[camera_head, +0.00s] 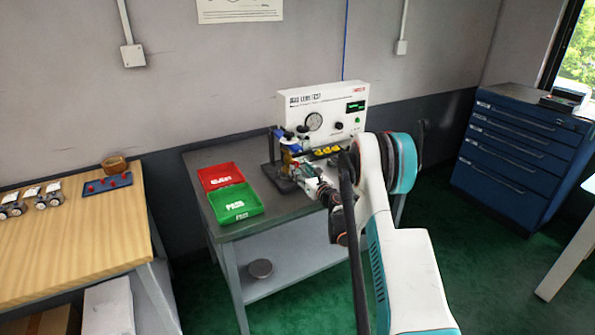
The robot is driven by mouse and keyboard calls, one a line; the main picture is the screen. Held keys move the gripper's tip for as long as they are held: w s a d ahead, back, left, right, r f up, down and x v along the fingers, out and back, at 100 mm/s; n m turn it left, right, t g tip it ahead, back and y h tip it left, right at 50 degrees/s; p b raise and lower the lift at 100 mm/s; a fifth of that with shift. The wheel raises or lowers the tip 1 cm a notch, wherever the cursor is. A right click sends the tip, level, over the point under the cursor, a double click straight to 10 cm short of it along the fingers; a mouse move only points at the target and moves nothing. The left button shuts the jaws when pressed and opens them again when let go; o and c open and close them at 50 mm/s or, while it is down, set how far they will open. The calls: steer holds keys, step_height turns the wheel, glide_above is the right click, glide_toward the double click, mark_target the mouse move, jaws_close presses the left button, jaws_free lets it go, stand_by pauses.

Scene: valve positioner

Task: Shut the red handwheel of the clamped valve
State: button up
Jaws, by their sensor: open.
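The test bench (228,228) carries a white test panel (343,104) with a gauge and a green display. A clamp stand (271,160) stands at the panel's left, with small blue, white and yellowish parts in it where the valve seems to be. I cannot pick out the red handwheel with certainty; my arm and gripper cover part of this spot. My gripper (305,174) is at the end of my arm, close in front of the clamp stand. It is open, small in the picture and partly merged with the parts behind it. I cannot tell whether it touches the valve.
A red tray (218,170) and a green tray (237,215) lie left of the clamp stand. A wooden table (75,235) at left holds several wheeled valve-like parts and a blue board (108,183). A blue drawer cabinet (517,140) stands right. Green floor between is clear.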

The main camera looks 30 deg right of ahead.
mark_target(296, 165)
steer(key=shift+w+a+b, duration=0.1)
steer(key=shift+w+b, duration=0.25)
steer(key=shift+w, duration=1.65)
steer(key=shift+c, duration=0.3)
steer(key=c, duration=1)
